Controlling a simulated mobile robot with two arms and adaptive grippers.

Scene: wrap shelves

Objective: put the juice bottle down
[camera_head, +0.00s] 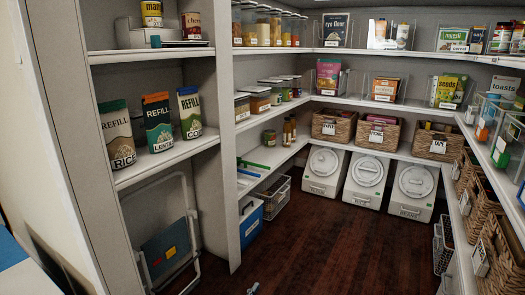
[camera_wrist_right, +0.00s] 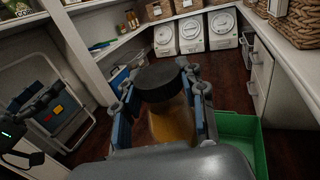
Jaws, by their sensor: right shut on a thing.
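The juice bottle (camera_wrist_right: 172,126) has a black cap and an amber body. It shows in the right wrist view, between the blue-padded fingers of my right gripper (camera_wrist_right: 160,92), which is shut on it. The bottle's lower part is hidden by the gripper's own body. My left gripper (camera_wrist_right: 28,118) is partly in view at the left edge of the right wrist view, dark and apart from the bottle. I cannot tell whether it is open. The bottle does not show in the head view.
A green crate (camera_wrist_right: 236,125) is below and right of my right gripper. Shelves hold refill bags (camera_head: 158,122), wicker baskets (camera_head: 383,133) and jars. White bins (camera_head: 367,182) stand at the back. A folded step stool (camera_head: 165,248) leans at left. The dark wooden floor (camera_head: 330,245) is mostly clear.

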